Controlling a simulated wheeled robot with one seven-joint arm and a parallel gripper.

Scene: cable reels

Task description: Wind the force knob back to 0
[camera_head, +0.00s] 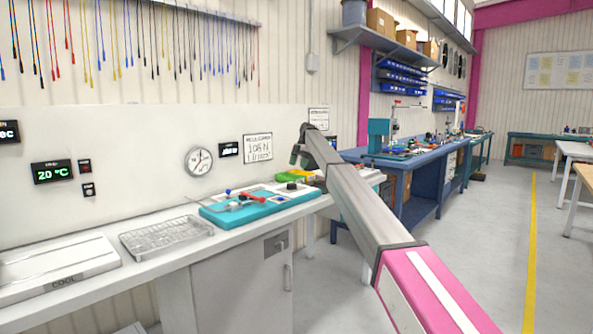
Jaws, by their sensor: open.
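My gripper (297,160) is at the end of my grey and pink arm, in front of the wall at the bench's far end. Its jaws are open, small in view and pointing down, with nothing visible between them. A teal device (228,219) with red and blue handles lies on the white bench. A small dark round knob (291,186) shows at the device's far end, below and apart from my gripper. I cannot tell for certain that this is the force knob, and its setting is unreadable. A round dial gauge (199,160) and a small dark display (229,149) are on the wall.
A wire rack (166,237) and a white box marked COOL (58,272) stand on the bench at left. A blue workbench (425,180) with tools is beyond my arm. A printed sign (257,147) hangs behind the device. The floor at right is open.

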